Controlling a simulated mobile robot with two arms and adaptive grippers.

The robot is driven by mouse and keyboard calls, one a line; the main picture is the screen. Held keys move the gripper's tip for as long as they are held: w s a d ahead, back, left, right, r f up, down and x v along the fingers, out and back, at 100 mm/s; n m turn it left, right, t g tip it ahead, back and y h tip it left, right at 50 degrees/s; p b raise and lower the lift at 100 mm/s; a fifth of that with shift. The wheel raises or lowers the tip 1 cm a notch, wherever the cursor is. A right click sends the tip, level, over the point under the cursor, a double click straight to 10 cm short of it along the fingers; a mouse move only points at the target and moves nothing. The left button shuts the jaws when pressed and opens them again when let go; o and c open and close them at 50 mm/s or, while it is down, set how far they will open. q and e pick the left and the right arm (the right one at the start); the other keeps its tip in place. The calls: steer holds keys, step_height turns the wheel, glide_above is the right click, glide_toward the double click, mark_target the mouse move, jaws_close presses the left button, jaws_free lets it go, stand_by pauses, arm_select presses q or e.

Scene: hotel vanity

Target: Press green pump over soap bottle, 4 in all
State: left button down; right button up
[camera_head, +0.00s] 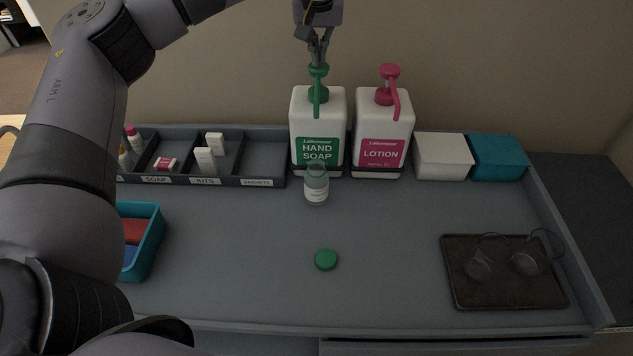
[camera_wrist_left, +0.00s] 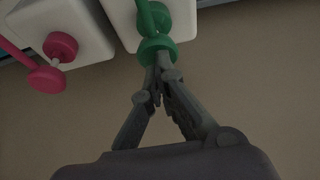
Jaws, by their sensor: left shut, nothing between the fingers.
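The hand soap bottle (camera_head: 304,118) is white with a green label and stands upright at the back of the vanity. Its green pump (camera_head: 318,92) has the spout pointing toward the front. My left gripper (camera_head: 318,62) is shut and empty, with its fingertips right at the top of the pump head. In the left wrist view the closed fingertips (camera_wrist_left: 154,70) meet the green pump head (camera_wrist_left: 157,48); I cannot tell whether they press on it. A small clear bottle (camera_head: 316,188) with a white label stands open in front of the soap bottle, below the spout. My right gripper is not in view.
A lotion bottle (camera_head: 383,125) with a pink pump stands close on the right. A green cap (camera_head: 326,260) lies in front. A divided organizer (camera_head: 265,160), white box (camera_head: 443,155), teal box (camera_head: 498,157), dark tray (camera_head: 460,290) with glasses and teal bin (camera_head: 152,245) surround the clear middle.

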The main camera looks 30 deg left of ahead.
arm_select(q)
steer(key=shift+f+b, duration=0.55)
steer(key=shift+f, duration=0.9)
steer(key=shift+r, duration=0.1)
steer(key=shift+r+p, duration=1.75)
steer(key=shift+f, duration=0.15)
